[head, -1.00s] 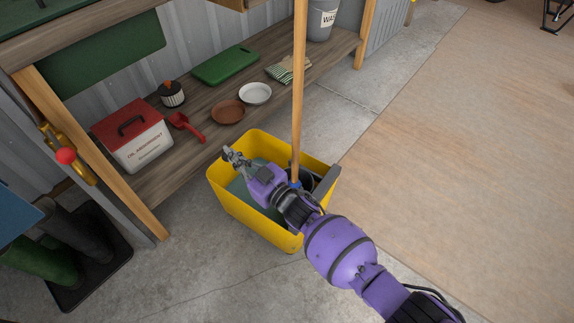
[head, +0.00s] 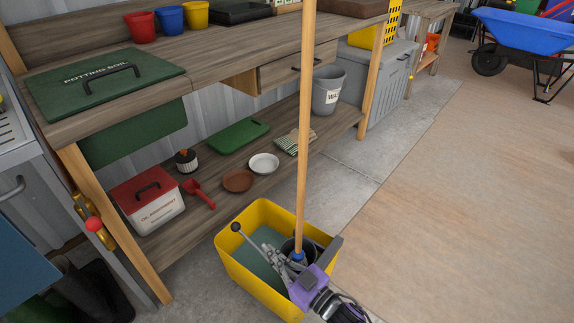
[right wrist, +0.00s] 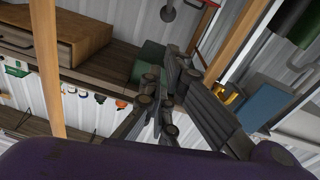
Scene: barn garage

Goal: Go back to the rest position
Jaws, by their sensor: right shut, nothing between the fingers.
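My right gripper (head: 272,257) is shut and empty. It shows over the yellow mop bucket (head: 232,262) in the head view, with its purple wrist at the bucket's near right side. Its fingers also show in the right wrist view (right wrist: 158,95), closed together. A wooden mop handle (head: 303,130) stands upright out of the bucket, just beyond the gripper. I cannot tell whether the gripper touches the bucket or handle. My left gripper is not in view.
A workbench (head: 215,60) with a lower shelf stands behind the bucket. The shelf holds a red-lidded absorbent box (head: 150,205), a red scoop (head: 198,193) and a grey bucket (head: 327,92). A blue wheelbarrow (head: 525,30) stands far right. The floor at right is clear.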

